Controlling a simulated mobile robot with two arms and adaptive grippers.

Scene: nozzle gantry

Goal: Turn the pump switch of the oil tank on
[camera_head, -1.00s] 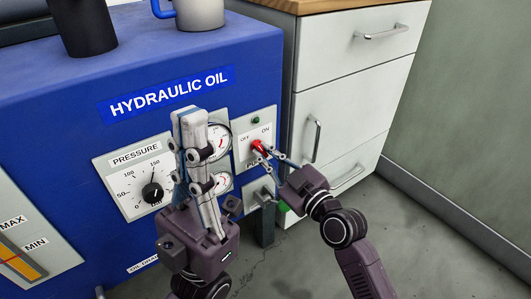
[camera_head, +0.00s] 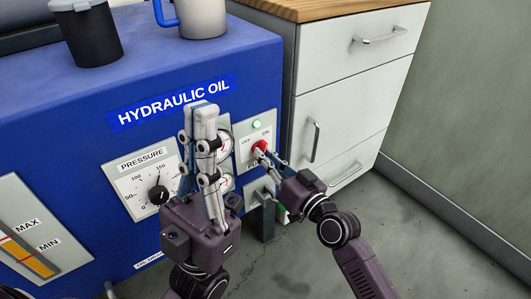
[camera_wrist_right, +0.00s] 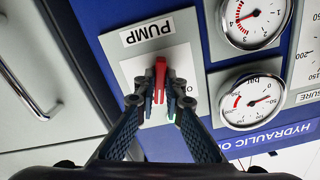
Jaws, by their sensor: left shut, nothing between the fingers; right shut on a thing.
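The blue oil tank (camera_head: 60,130) carries a pump panel (camera_head: 244,133) with OFF and ON marks. Its red pump switch (camera_head: 260,146) sits below a small lamp (camera_head: 256,124), which is bright pale green. My right gripper (camera_head: 263,155) is at the switch. In the right wrist view the right gripper's fingers (camera_wrist_right: 160,88) are closed on the red handle (camera_wrist_right: 160,72), one on each side. The fingers partly hide the switch in the head view. My left gripper (camera_head: 204,108) is shut and empty, pointing up in front of the tank's gauges.
A pressure dial (camera_head: 158,194) and round gauges (camera_head: 224,144) are left of the pump panel. A dark cup (camera_head: 92,35) and a grey mug (camera_head: 203,18) stand on the tank. A white drawer cabinet (camera_head: 350,85) is close on the right. Floor is free at the lower right.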

